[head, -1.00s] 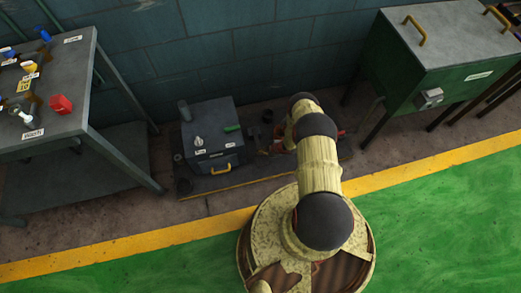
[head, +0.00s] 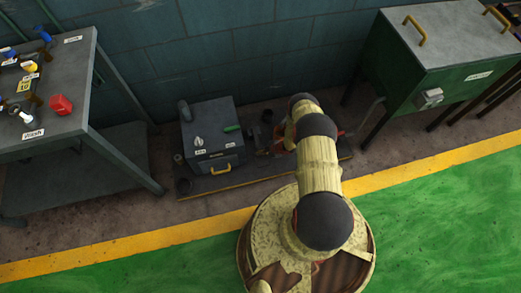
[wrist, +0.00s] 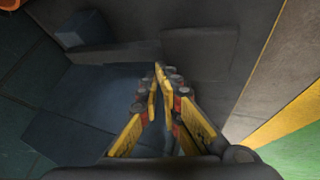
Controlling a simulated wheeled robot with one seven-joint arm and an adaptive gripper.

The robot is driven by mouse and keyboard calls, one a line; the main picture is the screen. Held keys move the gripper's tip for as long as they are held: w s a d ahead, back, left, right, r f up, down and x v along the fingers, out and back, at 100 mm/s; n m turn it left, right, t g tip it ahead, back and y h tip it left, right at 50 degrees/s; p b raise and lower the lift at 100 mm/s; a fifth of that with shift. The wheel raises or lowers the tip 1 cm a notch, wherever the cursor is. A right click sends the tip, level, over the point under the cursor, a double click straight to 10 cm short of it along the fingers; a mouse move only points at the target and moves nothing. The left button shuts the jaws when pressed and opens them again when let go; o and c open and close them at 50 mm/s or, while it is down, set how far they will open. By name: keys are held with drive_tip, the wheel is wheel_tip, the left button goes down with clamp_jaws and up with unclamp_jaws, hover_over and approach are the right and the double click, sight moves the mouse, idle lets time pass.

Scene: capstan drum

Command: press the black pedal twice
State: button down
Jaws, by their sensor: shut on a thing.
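My gripper (wrist: 160,72) shows in the wrist view with its yellow fingers drawn together at the tips, above dark grey surfaces. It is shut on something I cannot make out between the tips. In the head view my own arm covers most of it. I cannot pick out the black pedal for certain in either view. The low dark platform (head: 215,186) by the wall runs under my arm, and part of it is hidden there. A dark grey box (head: 209,146) with a yellow handle stands on its left part.
A grey workbench (head: 62,90) with several knobs and a red piece stands at the left. A green cabinet (head: 447,85) stands at the right. A yellow floor stripe (head: 130,240) runs in front of the platform, with clear green floor (head: 440,230) beyond it.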

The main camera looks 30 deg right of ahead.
drive_tip(key=shift+w+r+p, duration=0.15)
drive_tip(key=shift+r+p, duration=0.85)
drive_tip(key=shift+r, duration=1.35)
drive_tip(key=shift+w+r, duration=0.25)
drive_tip(key=shift+r, duration=0.35)
drive_tip(key=shift+w+d+r, duration=0.1)
drive_tip(key=shift+r, duration=0.05)
drive_tip(key=shift+w+d+r+p, duration=0.1)
drive_tip(key=shift+w+r+p, duration=0.15)
drive_tip(key=shift+r+p, duration=0.65)
drive_tip(key=shift+w+d+r+p, duration=0.1)
drive_tip(key=shift+w+r+p, duration=0.15)
drive_tip(key=shift+r, duration=1.15)
